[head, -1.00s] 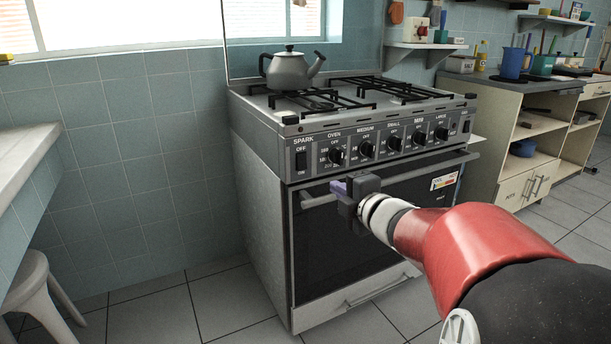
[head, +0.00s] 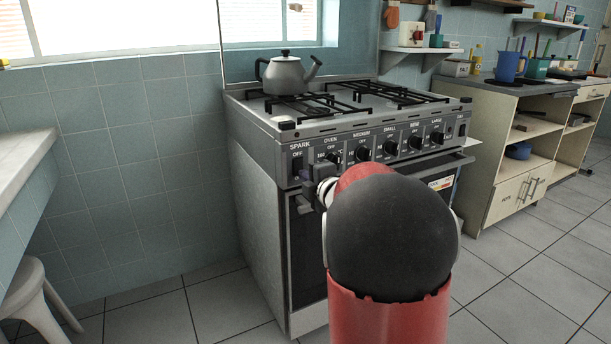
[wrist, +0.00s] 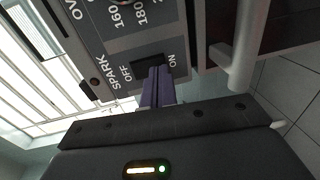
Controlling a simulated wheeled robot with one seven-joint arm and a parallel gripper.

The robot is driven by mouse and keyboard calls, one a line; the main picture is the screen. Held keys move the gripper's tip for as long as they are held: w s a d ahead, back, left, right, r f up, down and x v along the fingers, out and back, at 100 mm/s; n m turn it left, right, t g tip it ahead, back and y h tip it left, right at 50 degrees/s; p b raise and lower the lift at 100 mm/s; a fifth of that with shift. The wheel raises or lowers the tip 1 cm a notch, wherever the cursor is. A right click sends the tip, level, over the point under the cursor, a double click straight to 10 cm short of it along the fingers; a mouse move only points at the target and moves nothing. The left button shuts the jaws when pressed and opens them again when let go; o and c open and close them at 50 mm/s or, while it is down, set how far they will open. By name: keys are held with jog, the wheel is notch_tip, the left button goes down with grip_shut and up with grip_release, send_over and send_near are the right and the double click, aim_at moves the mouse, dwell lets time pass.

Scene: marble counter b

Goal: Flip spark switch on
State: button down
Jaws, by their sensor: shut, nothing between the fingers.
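The stove's spark switch (head: 297,164) is a black rocker at the left end of the front control panel, with OFF above it and ON below. In the wrist view the switch (wrist: 148,64) is partly hidden behind my fingertips, and I cannot tell which way it is tipped. My gripper (wrist: 157,72) is shut and empty, its purple fingers together at the switch, towards the ON end. I cannot tell whether they touch it. In the head view my gripper (head: 304,186) is just below the switch, at the panel's lower left.
Stove knobs (head: 362,154) line the panel to the right of the switch. The oven door handle (wrist: 238,50) is close beside my fingers in the wrist view. A kettle (head: 285,73) stands on the hob. A white counter (head: 22,150) and stool (head: 35,300) are at the left.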

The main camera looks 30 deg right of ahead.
jog(key=shift+w, duration=0.35)
jog(key=shift+f, duration=0.1)
jog(key=b, duration=0.2)
jog(key=shift+w+f+b, duration=0.15)
jog(key=shift+f+b, duration=0.15)
jog(key=shift+f, duration=0.1)
jog(key=shift+r+p, duration=0.4)
jog(key=shift+p, duration=0.1)
jog(key=shift+f, duration=0.1)
